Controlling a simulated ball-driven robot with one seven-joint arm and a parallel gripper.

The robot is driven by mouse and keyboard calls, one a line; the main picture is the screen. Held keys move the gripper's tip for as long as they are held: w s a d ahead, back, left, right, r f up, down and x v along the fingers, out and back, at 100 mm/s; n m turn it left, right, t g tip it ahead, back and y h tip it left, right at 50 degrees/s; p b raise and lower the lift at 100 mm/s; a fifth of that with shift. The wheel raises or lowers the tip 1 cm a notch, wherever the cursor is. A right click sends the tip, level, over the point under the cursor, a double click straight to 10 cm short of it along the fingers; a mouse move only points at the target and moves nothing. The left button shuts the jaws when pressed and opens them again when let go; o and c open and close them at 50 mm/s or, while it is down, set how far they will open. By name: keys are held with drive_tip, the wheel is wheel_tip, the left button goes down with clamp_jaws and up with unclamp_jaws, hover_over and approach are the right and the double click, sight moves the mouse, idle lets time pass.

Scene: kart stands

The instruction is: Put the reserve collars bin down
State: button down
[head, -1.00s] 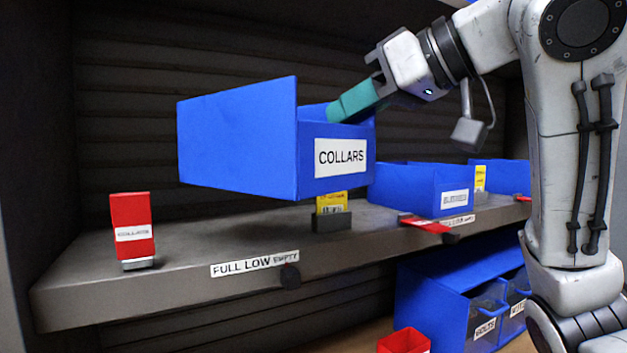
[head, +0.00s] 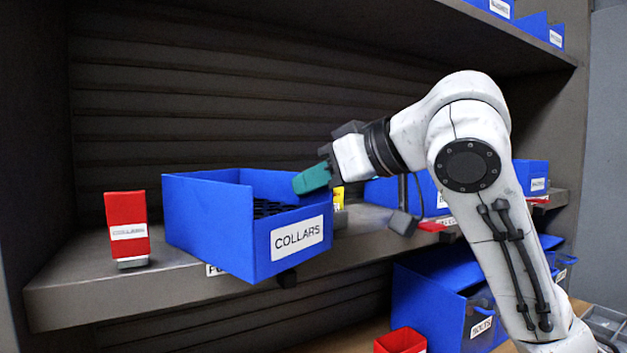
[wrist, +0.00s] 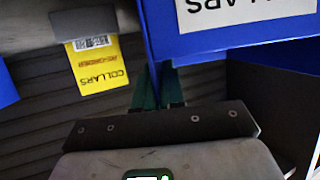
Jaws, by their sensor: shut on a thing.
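The blue collars bin (head: 207,218), with a white COLLARS label on its front, is at the left part of the shelf, low against the shelf top. Dark parts (head: 268,208) show inside it. Its front end covers part of the shelf's front edge. I cannot tell whether its base touches the shelf. My gripper (head: 312,178) has teal fingers shut on the bin's right wall near the top. In the wrist view the fingers (wrist: 160,88) pinch the blue bin (wrist: 240,48) beside its label.
The grey shelf (head: 70,290) has a red marker (head: 127,228) standing left of the bin. A yellow COLLARS card (wrist: 98,66) is close to my gripper. Other blue bins (head: 380,192) stand to the right. A red box (head: 402,341) and blue bins sit below.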

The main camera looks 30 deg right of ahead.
drive_tip(key=shift+r, duration=0.15)
drive_tip(key=c, duration=1.2)
unclamp_jaws()
drive_tip(key=shift+c, duration=0.2)
drive_tip(key=v, duration=1.2)
